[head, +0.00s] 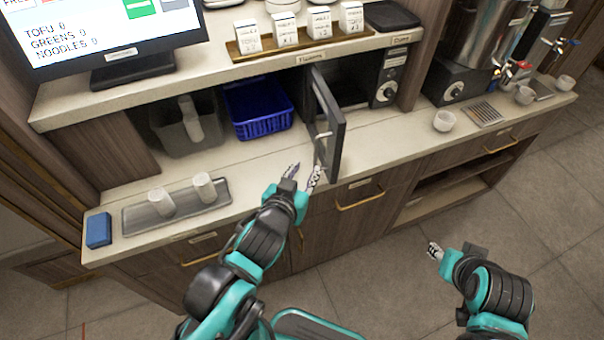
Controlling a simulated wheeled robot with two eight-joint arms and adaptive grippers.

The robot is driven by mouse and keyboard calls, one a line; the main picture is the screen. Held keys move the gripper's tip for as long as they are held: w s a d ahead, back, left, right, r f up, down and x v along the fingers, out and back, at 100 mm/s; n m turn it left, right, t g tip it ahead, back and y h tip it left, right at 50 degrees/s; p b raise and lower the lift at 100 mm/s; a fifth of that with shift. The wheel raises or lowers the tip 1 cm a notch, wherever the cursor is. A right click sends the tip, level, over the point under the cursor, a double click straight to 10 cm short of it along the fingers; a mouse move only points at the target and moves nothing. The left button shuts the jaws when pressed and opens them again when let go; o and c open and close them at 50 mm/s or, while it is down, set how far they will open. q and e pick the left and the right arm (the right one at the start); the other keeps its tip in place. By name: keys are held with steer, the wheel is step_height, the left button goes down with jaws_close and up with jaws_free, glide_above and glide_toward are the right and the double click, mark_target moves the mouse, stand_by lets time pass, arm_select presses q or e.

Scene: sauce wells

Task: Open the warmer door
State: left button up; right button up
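The warmer (388,78) is a dark box with a round dial, set under the shelf. Its door (336,125) stands swung out toward me, hinged on the left, and the dark inside shows to its right. A pale handle shows on the door's left face. My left gripper (303,174) is at the lower left of the door, its two fingers spread with nothing between them. I cannot tell whether the right finger touches the door. My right gripper (436,250) is low on the right, over the floor, away from the warmer; its finger opening is unclear.
A blue basket (257,108) and a grey bin (187,128) stand left of the door. A tray (178,213) with two white cups and a blue sponge (98,230) lie on the left counter. A small cup (444,121) stands to the right. Shelf and counter edges bound the space.

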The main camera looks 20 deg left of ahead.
arm_select(q)
steer(key=shift+s+r, duration=0.2)
steer(key=shift+s, duration=0.35)
steer(key=s+f+g+h, duration=0.1)
steer(key=s+f+g, duration=0.3)
steer(key=g, duration=0.2)
steer(key=shift+f+m, duration=0.35)
steer(key=shift+m, duration=0.05)
steer(key=shift+s, duration=0.1)
stand_by(0.9)
